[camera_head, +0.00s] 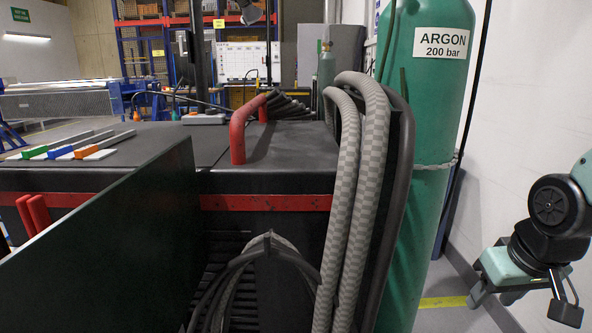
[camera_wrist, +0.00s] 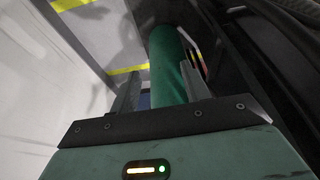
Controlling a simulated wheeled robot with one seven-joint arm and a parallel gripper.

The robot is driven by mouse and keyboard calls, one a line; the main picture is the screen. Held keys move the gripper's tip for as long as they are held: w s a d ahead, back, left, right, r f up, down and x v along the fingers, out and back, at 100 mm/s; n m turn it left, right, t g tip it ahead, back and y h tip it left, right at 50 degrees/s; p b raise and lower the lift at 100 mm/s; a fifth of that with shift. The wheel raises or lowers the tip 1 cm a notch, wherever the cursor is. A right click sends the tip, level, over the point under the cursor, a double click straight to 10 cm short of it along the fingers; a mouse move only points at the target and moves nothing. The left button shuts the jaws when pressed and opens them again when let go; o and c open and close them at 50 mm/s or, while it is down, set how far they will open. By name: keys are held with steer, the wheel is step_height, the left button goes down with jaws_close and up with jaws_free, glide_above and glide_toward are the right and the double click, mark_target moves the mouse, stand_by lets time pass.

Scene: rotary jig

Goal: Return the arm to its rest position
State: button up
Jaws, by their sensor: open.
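My gripper (camera_wrist: 158,72) shows in the wrist view with its two grey fingers apart and nothing held between them. Its teal body with small lights fills the bottom of that view. In the head view my gripper (camera_head: 494,296) hangs low at the right edge, pointing down beside the white wall. The upper part of my arm is cut off by the frame. A green argon bottle (camera_head: 428,85) stands upright to the left of my gripper, with a visible gap between them. A green cylinder (camera_wrist: 167,70) also shows beyond the fingers in the wrist view.
A dark cart (camera_head: 262,185) with a red handle and thick grey hoses (camera_head: 355,190) stands in front. Several coloured bars (camera_head: 72,148) lie on the dark top at left. The white wall (camera_head: 535,110) bounds the right side. Yellow floor marking (camera_head: 443,301) lies near my gripper.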

steer(key=s+a+n+g, duration=0.4)
steer(key=s+a+n, duration=0.4)
steer(key=s+a, duration=0.85)
step_height(320, 180, up, 16)
steer(key=w+a+p, duration=0.1)
steer(key=p, duration=1.4)
steer(key=shift+w+a+r+m+p, duration=0.15)
steer(key=shift+w+r+m+p, duration=0.05)
steer(key=shift+r+m+p, duration=0.1)
